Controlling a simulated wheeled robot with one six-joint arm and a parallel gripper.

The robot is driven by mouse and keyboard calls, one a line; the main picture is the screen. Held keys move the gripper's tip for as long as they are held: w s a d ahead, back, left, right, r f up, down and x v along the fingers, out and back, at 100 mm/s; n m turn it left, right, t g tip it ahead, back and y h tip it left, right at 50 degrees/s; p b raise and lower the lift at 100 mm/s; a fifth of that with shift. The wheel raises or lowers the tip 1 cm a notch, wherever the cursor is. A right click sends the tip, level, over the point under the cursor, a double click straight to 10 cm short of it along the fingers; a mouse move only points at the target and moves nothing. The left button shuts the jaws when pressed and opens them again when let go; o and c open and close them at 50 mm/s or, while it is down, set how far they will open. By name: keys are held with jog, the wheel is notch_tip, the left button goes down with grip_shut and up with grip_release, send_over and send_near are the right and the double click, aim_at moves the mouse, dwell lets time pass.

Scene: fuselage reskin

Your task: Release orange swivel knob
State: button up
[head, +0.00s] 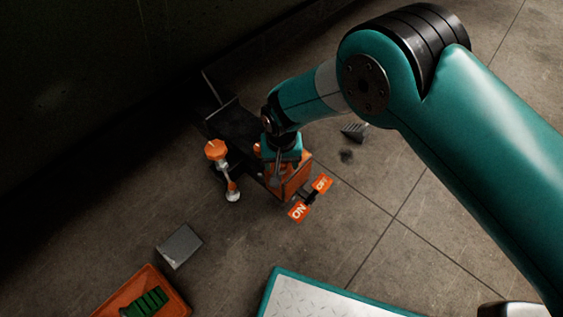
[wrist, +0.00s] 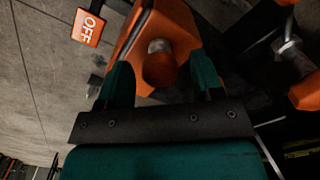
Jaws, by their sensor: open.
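My gripper (head: 277,168) is down at an orange housing (head: 290,181) in the head view, and the arm hides part of that housing. In the wrist view my gripper (wrist: 160,66) is open, with one teal finger on each side of an orange knob (wrist: 159,72) on a short silver stem. Gaps show between the knob and both fingers. The orange housing (wrist: 180,24) lies just beyond this knob. The head view does not clearly show the knob between the fingers. I cannot tell whether it is the swivel knob.
Another orange knob (head: 215,149) tops a post left of the gripper. An ON sign (head: 299,211) and an OFF sign (head: 322,184) are in front of the housing. An orange tray (head: 180,302), a grey plate (head: 180,246) and a teal-edged platform (head: 320,297) are nearer me.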

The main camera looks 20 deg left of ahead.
jog(key=shift+c, duration=0.3)
grip_shut()
jog(key=shift+r+p, duration=1.25)
jog(key=shift+r, duration=0.1)
jog(key=shift+o, duration=0.3)
grip_release()
notch_tip(320, 180, up, 17)
jog(key=p, duration=0.5)
jog(key=shift+r+p, duration=0.2)
jog(key=shift+p, duration=0.1)
